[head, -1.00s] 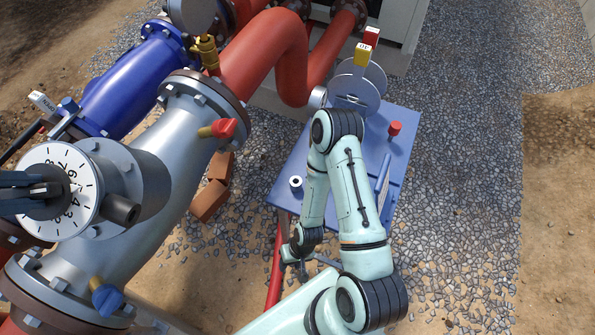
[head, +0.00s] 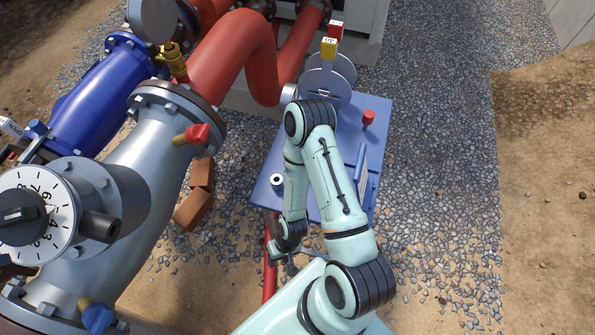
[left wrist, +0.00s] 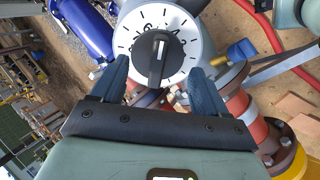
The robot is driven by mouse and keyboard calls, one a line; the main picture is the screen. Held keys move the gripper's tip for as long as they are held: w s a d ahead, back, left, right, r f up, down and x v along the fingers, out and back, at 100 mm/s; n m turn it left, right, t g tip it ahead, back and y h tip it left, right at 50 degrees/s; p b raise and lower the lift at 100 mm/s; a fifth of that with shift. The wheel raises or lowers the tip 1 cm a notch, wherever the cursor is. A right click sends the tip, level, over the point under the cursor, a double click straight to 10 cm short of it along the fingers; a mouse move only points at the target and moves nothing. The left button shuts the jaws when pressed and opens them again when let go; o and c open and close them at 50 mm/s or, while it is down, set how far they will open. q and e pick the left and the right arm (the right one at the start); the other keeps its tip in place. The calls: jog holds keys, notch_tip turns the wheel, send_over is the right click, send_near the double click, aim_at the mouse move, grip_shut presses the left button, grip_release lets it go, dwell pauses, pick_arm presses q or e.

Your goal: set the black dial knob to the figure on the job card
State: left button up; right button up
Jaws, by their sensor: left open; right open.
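The black dial knob (head: 18,218) sits in the middle of a white numbered dial (head: 50,234) at the left edge of the head view. Its bar points roughly right, towards the figures near 4 to 6; I cannot tell the exact mark. In the left wrist view the knob (left wrist: 159,58) stands in front of my left gripper (left wrist: 159,72). The left fingers are open, one either side of the knob and apart from it. My right gripper (head: 281,254) is low beside the blue table, open and apart from the dial. I cannot make out a job card.
The dial is on a grey pipe (head: 145,160) with a red-handled valve (head: 197,133) and a blue-handled one (head: 97,317). A blue table (head: 290,158) carries a disc stand with yellow and red tags (head: 329,48). Gravel on the right is clear.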

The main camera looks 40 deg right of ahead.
pick_arm(q)
jog(key=v, duration=0.4)
jog(key=shift+a+r, duration=0.15)
jog(key=shift+r, duration=0.2)
jog(key=shift+w, duration=0.1)
